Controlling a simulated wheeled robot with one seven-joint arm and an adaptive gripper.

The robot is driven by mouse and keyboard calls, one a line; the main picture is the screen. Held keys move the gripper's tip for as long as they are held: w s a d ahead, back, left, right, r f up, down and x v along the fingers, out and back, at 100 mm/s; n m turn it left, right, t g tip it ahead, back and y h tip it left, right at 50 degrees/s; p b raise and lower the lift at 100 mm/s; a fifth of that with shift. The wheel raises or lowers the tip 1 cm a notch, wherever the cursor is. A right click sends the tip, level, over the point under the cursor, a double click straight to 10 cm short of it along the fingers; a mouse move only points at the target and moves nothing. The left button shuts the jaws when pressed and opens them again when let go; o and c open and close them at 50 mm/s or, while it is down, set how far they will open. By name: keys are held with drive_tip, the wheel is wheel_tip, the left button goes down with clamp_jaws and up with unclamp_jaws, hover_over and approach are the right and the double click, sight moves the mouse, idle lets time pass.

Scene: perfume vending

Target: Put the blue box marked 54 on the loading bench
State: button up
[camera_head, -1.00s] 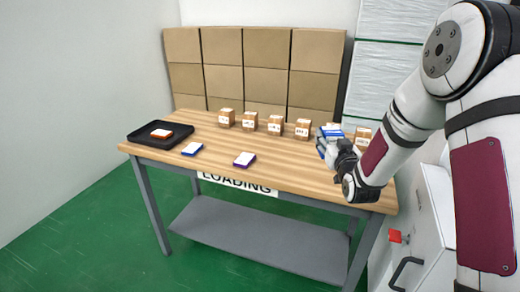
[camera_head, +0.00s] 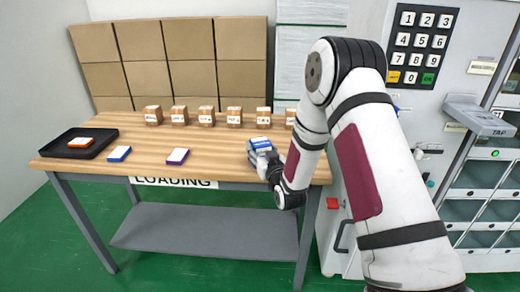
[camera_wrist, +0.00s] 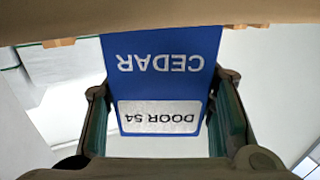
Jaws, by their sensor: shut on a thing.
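The blue box (camera_head: 258,145) is in my gripper (camera_head: 265,160), at the right part of the wooden loading bench (camera_head: 205,146). In the wrist view the blue box (camera_wrist: 160,78) shows upside down, with "CEDAR" and a white "DOOR 54" label. My gripper (camera_wrist: 165,130) is shut on it, one finger on each side. The bench top (camera_wrist: 160,22) shows upside down as a brown band along the top edge, where the box meets it in the picture. I cannot tell whether the box touches the bench.
Several small cartons (camera_head: 206,116) stand in a row along the bench's back. A black tray (camera_head: 62,150) with an orange box (camera_head: 80,142) is at left. A blue box (camera_head: 119,154) and a purple one (camera_head: 177,156) lie near the front. A keypad cabinet (camera_head: 421,45) stands right.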

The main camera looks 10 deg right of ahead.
drive_tip(key=o, duration=1.2)
drive_tip(key=shift+o, duration=0.2)
drive_tip(key=shift+s+r, duration=0.1)
drive_tip(key=shift+r, duration=0.05)
drive_tip(key=s+r+g, duration=0.5)
drive_tip(key=s, duration=1.2)
drive_tip(key=s+r+g, duration=0.5)
drive_tip(key=s+g, duration=0.1)
drive_tip(key=s, duration=1.2)
drive_tip(key=s+r+g+h, duration=0.1)
drive_tip(key=s+r+g, duration=0.4)
drive_tip(key=s, duration=1.3)
drive_tip(key=shift+r+m+p, duration=0.2)
drive_tip(key=shift+m+p, duration=0.15)
drive_tip(key=shift+m, duration=0.05)
